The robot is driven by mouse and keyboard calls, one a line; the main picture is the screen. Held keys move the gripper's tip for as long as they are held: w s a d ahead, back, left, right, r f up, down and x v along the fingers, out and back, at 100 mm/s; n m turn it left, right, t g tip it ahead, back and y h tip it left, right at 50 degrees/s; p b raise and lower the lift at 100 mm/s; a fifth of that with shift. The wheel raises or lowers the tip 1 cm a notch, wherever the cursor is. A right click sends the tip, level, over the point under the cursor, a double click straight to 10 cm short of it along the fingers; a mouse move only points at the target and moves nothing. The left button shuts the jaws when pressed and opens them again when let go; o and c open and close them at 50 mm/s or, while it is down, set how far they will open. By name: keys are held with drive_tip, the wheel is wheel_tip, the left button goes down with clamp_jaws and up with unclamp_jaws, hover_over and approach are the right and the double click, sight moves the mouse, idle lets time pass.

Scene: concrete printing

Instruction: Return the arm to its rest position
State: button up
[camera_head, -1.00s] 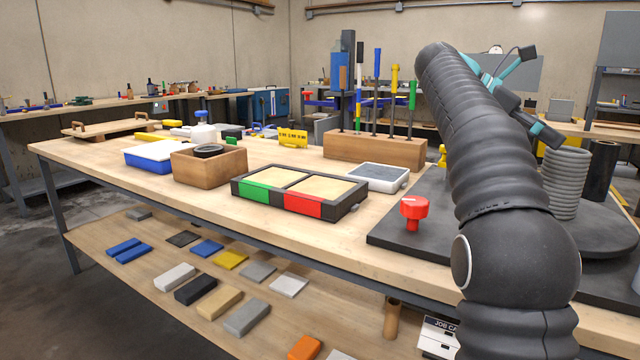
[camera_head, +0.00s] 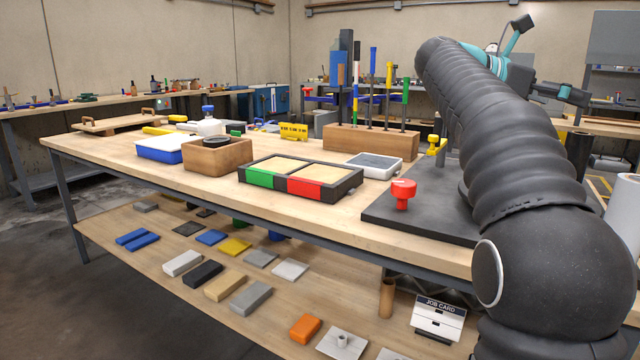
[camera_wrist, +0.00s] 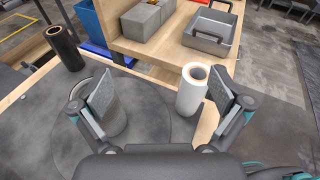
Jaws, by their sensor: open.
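My arm (camera_head: 500,140), in a black ribbed sleeve with teal joints, rises across the right side of the head view. Its far end lies above the right part of the workbench. My gripper (camera_wrist: 165,97) shows in the wrist view, with its two grey finger pads wide apart and nothing between them. Below it lies a dark round plate (camera_wrist: 150,130). A grey cylinder (camera_wrist: 113,118) stands on the plate, partly behind the left finger. A white hollow roll (camera_wrist: 191,88) stands near the right finger.
A red knob (camera_head: 402,193) stands on the dark board (camera_head: 425,220) left of my arm. A two-part tray (camera_head: 300,180), a wooden box (camera_head: 217,156) and a tool block (camera_head: 370,143) occupy the bench (camera_head: 110,150). A black roll (camera_wrist: 65,48) stands at left in the wrist view.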

drive_tip(key=w+a+r+n+t+h, duration=0.1)
drive_tip(key=w+a+r+n+t, duration=0.15)
drive_tip(key=r+n+t, duration=0.45)
drive_tip(key=w+a+r+n+t+h, duration=0.1)
drive_tip(key=a+r+n+t, duration=0.25)
drive_tip(key=n+t, duration=0.6)
drive_tip(key=a+f+n+t+y, duration=0.35)
drive_tip(key=a+n+y, duration=0.35)
drive_tip(key=n, duration=0.3)
drive_tip(key=a+f+n+t+y, duration=0.2)
drive_tip(key=a+f+n+y, duration=0.4)
drive_tip(key=n, duration=0.4)
drive_tip(key=s+a+f+n+g+y, duration=0.3)
drive_tip(key=s+a+f+n, duration=0.15)
drive_tip(key=f, duration=0.45)
drive_tip(key=s+a+f+n+g+y, duration=0.35)
drive_tip(key=s+f+n, duration=0.2)
drive_tip(key=f, duration=0.25)
drive_tip(key=s+d+f+n+g+h, duration=0.1)
drive_tip(key=s+f+n+g, duration=0.7)
drive_tip(key=s+f, duration=0.9)
wheel_tip(320, 180, down, 4)
drive_tip(key=shift+s+d+f+h, duration=0.2)
drive_tip(key=shift+s+h, duration=0.05)
drive_tip(key=shift+h, duration=0.2)
